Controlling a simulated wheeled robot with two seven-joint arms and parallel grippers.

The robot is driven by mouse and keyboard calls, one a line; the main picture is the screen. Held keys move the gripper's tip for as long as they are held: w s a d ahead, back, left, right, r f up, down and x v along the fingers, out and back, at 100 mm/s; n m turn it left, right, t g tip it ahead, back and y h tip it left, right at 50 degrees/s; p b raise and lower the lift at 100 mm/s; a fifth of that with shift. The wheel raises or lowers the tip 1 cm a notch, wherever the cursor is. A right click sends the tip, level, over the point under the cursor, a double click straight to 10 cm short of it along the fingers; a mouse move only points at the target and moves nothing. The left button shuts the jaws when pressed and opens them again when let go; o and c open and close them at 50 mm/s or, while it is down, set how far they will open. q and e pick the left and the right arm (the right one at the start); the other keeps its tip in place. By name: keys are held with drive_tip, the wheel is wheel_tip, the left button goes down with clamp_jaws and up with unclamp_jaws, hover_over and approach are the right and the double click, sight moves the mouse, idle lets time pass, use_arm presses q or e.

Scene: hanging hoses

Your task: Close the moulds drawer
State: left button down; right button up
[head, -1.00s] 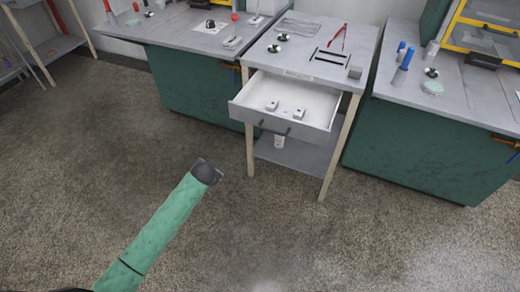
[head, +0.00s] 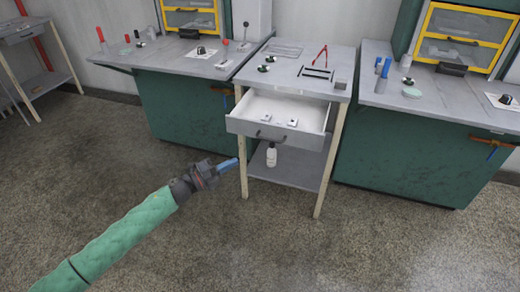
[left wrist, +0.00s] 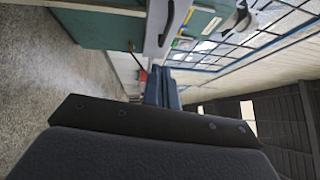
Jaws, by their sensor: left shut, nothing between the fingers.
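The moulds drawer (head: 262,132) is pulled out from the front of a small grey-topped table (head: 340,92) with wooden legs. Its white inside (head: 280,108) holds small pale blocks, and a dark handle shows on its front. My left gripper (head: 228,165) is in front of the table, left of and lower than the drawer front, apart from it. Its blue fingers are shut with nothing between them. The blue fingers also show in the left wrist view (left wrist: 162,88). My right gripper is not in view.
Green workbenches stand left (head: 190,105) and right (head: 410,155) of the small table. A white bottle (head: 271,155) stands on the table's lower shelf (head: 300,172). Red pliers (head: 320,55) lie on the tabletop. The floor in front is clear.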

use_arm(q)
drive_tip(key=w+d+r+m+g+p, duration=0.1)
drive_tip(key=w+d+r+p, duration=0.1)
drive_tip(key=w+d, duration=0.5)
drive_tip(key=d+p, duration=0.1)
drive_tip(key=d, duration=0.3)
drive_tip(key=shift+m+h, duration=0.3)
drive_tip(key=shift+h, duration=0.1)
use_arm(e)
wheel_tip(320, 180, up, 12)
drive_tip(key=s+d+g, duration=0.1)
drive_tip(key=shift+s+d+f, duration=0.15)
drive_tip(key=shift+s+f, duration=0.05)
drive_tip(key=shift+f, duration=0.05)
use_arm(q)
drive_tip(key=shift+w+r, duration=0.1)
drive_tip(key=shift+w, duration=0.05)
